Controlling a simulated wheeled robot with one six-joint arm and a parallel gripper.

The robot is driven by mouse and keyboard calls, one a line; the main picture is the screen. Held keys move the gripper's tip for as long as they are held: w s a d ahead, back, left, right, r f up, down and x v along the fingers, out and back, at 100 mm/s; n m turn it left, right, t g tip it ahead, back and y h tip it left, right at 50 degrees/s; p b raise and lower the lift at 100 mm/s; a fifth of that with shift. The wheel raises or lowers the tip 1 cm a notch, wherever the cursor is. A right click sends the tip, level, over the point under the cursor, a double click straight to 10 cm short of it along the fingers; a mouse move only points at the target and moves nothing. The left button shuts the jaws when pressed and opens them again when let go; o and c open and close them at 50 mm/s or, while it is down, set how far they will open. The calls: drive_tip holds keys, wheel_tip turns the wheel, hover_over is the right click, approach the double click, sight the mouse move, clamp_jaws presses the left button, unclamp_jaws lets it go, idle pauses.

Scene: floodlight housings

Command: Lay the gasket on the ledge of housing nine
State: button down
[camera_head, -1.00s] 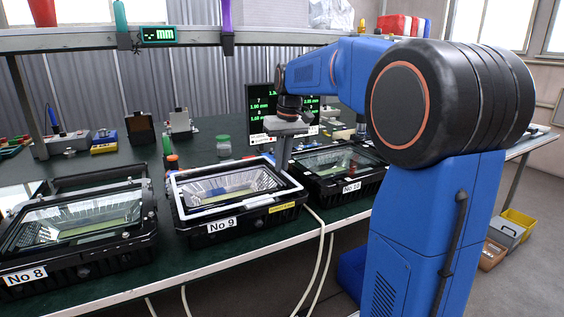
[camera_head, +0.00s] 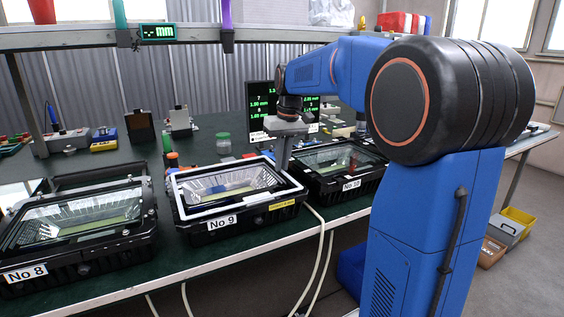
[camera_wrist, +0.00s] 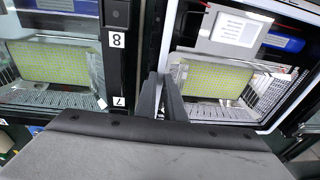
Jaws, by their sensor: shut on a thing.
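The gasket (camera_head: 239,203) is a thin white rectangular frame. In the head view it is over the opening of housing nine (camera_head: 246,219), a black box labelled No 9, roughly lined up with its rim. I cannot tell whether it rests on the ledge all round or sits slightly above it. My gripper (camera_head: 284,165) points down at the gasket's right side and is shut on it. In the wrist view the fingers (camera_wrist: 163,95) meet at the gasket's white edge (camera_wrist: 222,119). The fingertip contact is partly hidden.
Housing eight (camera_head: 80,256) stands on the left and housing ten (camera_head: 350,186) close on the right, both with glass. A green-capped jar (camera_head: 224,144) and a dark screen (camera_head: 262,120) stand behind. A shelf (camera_head: 80,39) crosses above the bench.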

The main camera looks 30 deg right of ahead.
idle(0.4)
drive_tip(key=c, duration=1.8)
unclamp_jaws()
drive_tip(key=shift+o, duration=0.2)
drive_tip(key=shift+r, duration=3.45)
